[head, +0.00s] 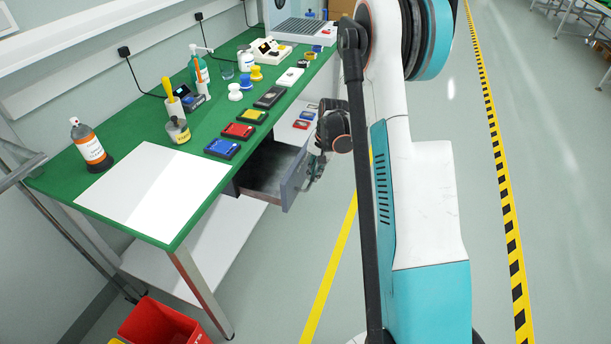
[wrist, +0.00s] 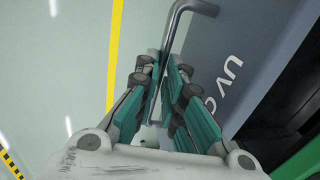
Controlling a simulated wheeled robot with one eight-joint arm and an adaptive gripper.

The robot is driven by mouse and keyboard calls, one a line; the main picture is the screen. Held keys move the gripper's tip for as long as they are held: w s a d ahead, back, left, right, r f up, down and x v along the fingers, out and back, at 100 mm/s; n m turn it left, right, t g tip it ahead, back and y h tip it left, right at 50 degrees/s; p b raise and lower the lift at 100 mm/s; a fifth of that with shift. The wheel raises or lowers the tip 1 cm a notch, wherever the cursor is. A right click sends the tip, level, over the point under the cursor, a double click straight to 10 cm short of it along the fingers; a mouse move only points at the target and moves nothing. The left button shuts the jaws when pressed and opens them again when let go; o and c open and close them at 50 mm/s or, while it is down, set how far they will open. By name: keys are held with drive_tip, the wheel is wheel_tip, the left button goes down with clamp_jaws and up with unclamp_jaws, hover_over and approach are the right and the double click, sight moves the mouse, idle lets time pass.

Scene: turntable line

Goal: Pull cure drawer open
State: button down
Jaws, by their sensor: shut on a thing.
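The cure drawer (head: 272,172) is a grey drawer under the green bench top. It stands pulled out, and its empty-looking dark inside shows in the head view. Its grey front (wrist: 225,65) shows in the wrist view, with white letters starting "UV". A grey bar handle (wrist: 176,28) is fixed to that front. My gripper (wrist: 165,72) is shut on the handle, with the bar between its fingers. In the head view my gripper (head: 316,170) is small at the drawer's front and partly hidden by my arm.
The green bench (head: 60,181) carries a white sheet (head: 150,190), coloured pads, bottles and stamps. A lower shelf (head: 215,235) and a red bin (head: 160,325) are below.

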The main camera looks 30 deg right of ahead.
drive_tip(key=shift+s+d, duration=0.8)
drive_tip(key=shift+s, duration=0.25)
drive_tip(key=shift+s+d, duration=0.8)
drive_tip(key=shift+s, duration=0.2)
drive_tip(key=c, duration=1.7)
unclamp_jaws()
drive_tip(key=shift+r, duration=0.1)
drive_tip(key=r, duration=0.4)
drive_tip(key=s+d+r, duration=0.1)
drive_tip(key=r, duration=0.6)
drive_tip(key=shift+s+d+r, duration=0.2)
drive_tip(key=shift+s+r, duration=0.1)
